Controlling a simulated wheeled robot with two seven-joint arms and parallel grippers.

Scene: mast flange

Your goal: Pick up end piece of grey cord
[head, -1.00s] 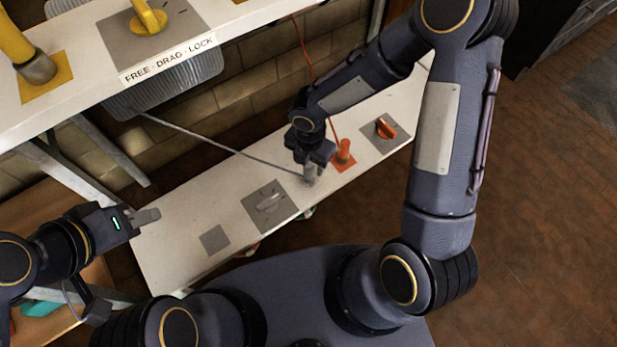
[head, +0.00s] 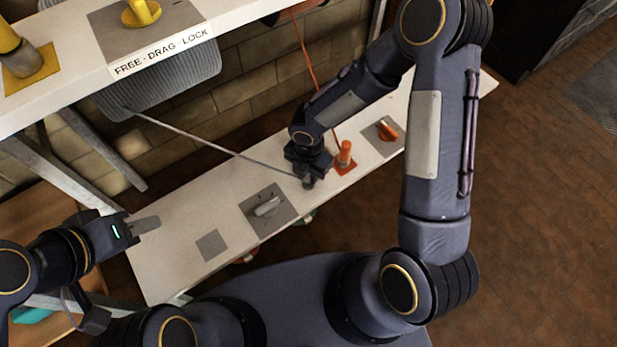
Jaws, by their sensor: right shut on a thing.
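The grey cord (head: 215,145) runs from the grey ribbed drum under the upper shelf down to the lower white shelf. Its lower end reaches my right gripper (head: 308,182). The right gripper is shut on the grey cord's end piece, which is mostly hidden by the fingers, just over the shelf. My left gripper (head: 146,225) is over the left end of the lower shelf, away from the cord. Its fingers look close together, but I cannot tell whether they are open or shut.
An orange plug on an orange plate (head: 345,155) with an orange cord (head: 310,62) stands close right of my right gripper. An orange handle (head: 387,131) and a grey handle (head: 267,207) sit on grey plates. A bare grey square (head: 211,245) lies left on the lower shelf (head: 165,262).

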